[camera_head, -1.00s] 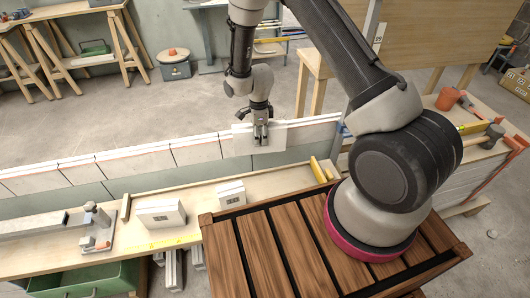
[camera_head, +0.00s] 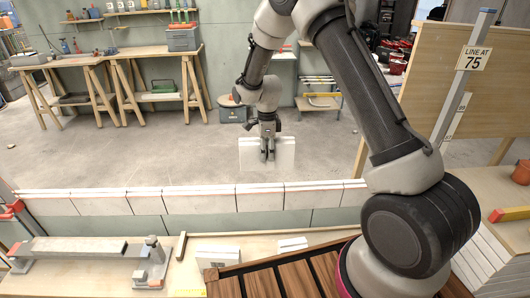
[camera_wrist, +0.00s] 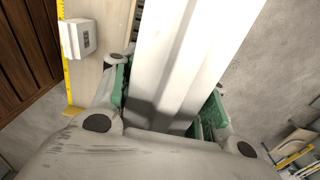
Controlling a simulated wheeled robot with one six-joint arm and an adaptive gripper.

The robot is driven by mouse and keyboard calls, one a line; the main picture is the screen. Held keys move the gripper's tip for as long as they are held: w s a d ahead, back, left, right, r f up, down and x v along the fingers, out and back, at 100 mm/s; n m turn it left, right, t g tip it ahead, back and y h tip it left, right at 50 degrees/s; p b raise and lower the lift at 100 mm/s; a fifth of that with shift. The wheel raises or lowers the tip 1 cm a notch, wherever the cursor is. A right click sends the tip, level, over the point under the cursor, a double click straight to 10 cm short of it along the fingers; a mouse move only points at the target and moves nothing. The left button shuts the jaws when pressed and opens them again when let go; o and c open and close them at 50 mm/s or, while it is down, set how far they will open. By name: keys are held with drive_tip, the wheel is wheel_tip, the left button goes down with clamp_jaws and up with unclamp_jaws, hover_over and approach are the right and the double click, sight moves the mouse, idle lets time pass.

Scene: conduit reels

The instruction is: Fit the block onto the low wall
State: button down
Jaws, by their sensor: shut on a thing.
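My gripper (camera_head: 268,151) is shut on a white block (camera_head: 285,155). In the head view the block is upright and shows above the top line of the low wall (camera_head: 200,200), with a strip of floor visible between them. The low wall runs across the view as a row of pale blocks with seams and a thin red line along the top. In the wrist view green-padded fingers of my gripper (camera_wrist: 160,112) stand on both sides of a long white surface; I cannot tell where the held block ends and the wall begins there.
A bench (camera_head: 235,243) in front of the wall carries a small white block (camera_head: 217,252), another flat one (camera_head: 292,243) and a metal clamp fixture (camera_head: 151,262). A post with a "LINE AT 75" sign (camera_head: 474,59) stands at right.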

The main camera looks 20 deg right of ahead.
drive_tip(key=shift+s+f, duration=0.1)
drive_tip(key=shift+s, duration=0.05)
drive_tip(key=shift+f, duration=4.35)
drive_tip(key=shift+f, duration=0.45)
drive_tip(key=c, duration=0.7)
unclamp_jaws()
drive_tip(key=shift+s, duration=0.1)
